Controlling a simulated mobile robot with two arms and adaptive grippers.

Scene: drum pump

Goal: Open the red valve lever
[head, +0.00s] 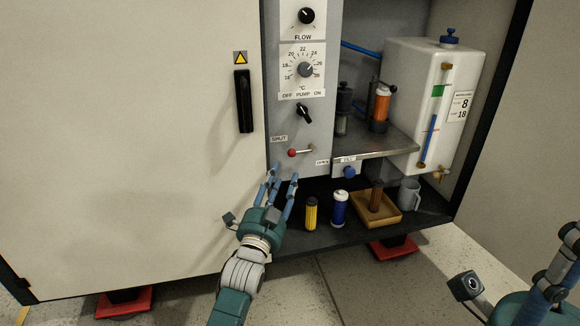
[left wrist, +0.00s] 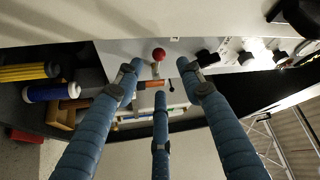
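The red valve lever shows as a red ball knob (head: 292,153) on a short metal arm, on the grey panel under a "SHUT" label (head: 279,139). An "OPEN" label (head: 322,162) sits to its lower right. My left gripper (head: 281,178) is open and empty, just below the knob, its fingers pointing up at the panel. In the left wrist view the red knob (left wrist: 159,55) appears between the tips of the spread fingers, with no visible contact. My right gripper (head: 562,255) is partly cut off at the right edge, so its opening cannot be judged.
Knobs including the pump switch (head: 304,112) sit above the lever, and a blue knob (head: 349,172) to its lower right. A yellow cylinder (head: 311,213), a blue cylinder (head: 340,208) and a tray (head: 392,217) stand on the dark shelf. A cabinet door (head: 130,130) is at left.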

